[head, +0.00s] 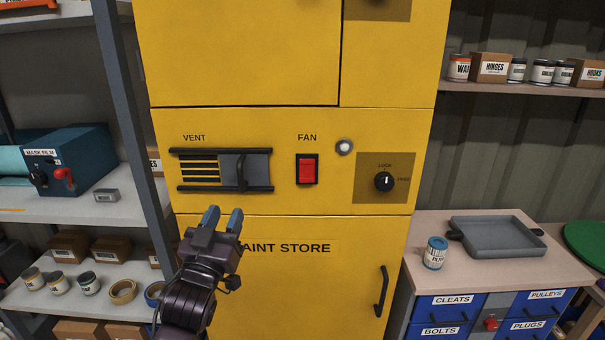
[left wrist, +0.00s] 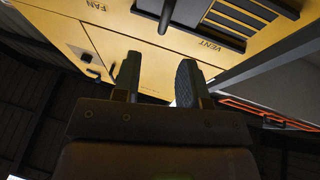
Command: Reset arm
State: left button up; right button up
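My left gripper (head: 224,218) is in front of the yellow paint store cabinet (head: 330,200), below the vent slider. Its two blue-tipped fingers stand apart with nothing between them. In the left wrist view the gripper (left wrist: 158,80) also shows open and empty, with the cabinet face beyond it. The vent slider (head: 245,171) sits partly along its track, with slots uncovered on its left. The red fan switch (head: 307,169) and the lock knob (head: 384,181) are to its right. My right gripper is not in view.
The cabinet's lower door has a dark handle (head: 382,291). A shelf (head: 90,207) with tins, boxes and tape rolls stands at left, its grey post (head: 130,110) near my left arm. At right, a bench (head: 480,270) holds a grey tray (head: 496,237) and a tin (head: 435,253).

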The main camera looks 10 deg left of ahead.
pick_arm(q)
jog(key=s+f+m+g, duration=0.1)
jog(key=s+f+g, duration=0.15)
jog(key=f, duration=0.65)
jog(key=s+f+m+g, duration=0.1)
jog(key=s+f+g, duration=0.15)
jog(key=f, duration=0.65)
jog(key=s+f+g, duration=0.6)
jog(key=s+f, duration=1.1)
jog(key=shift+s+a+f+n+h, duration=0.25)
jog(key=shift+s+a+n+h, duration=0.05)
jog(key=shift+s+a, duration=0.05)
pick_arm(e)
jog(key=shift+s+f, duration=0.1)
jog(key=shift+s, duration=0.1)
